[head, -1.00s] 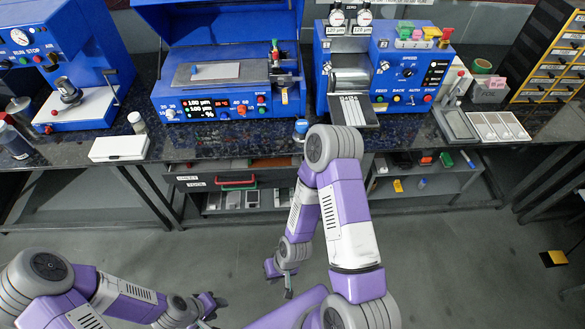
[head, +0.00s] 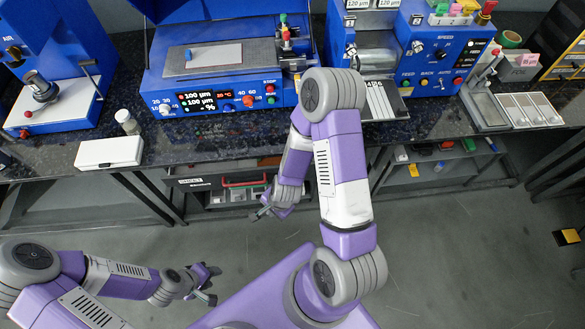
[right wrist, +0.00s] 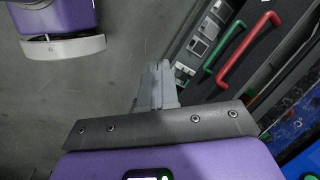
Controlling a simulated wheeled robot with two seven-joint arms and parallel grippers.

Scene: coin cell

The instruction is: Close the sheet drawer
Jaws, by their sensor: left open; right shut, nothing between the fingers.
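The drawer unit under the bench has a label reading SHEET (head: 190,181) on its front, with a second label just below it. A red handle (head: 245,183) shows there. In the right wrist view a red handle (right wrist: 248,62) and a green handle (right wrist: 229,50) run side by side. My right gripper (head: 262,213) is shut and empty, in front of and below the handles. In the right wrist view its fingers (right wrist: 157,85) are left of the green handle and apart from it. My left gripper (head: 211,285) is open and empty over the floor. My right arm partly hides the drawers.
Small grey items (right wrist: 203,35) lie beside the green handle in the right wrist view. The bench top (head: 230,140) overhangs the drawers. A white box (head: 109,152) stands near its front edge. A lower shelf (head: 430,170) is on the right. The floor in front is clear.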

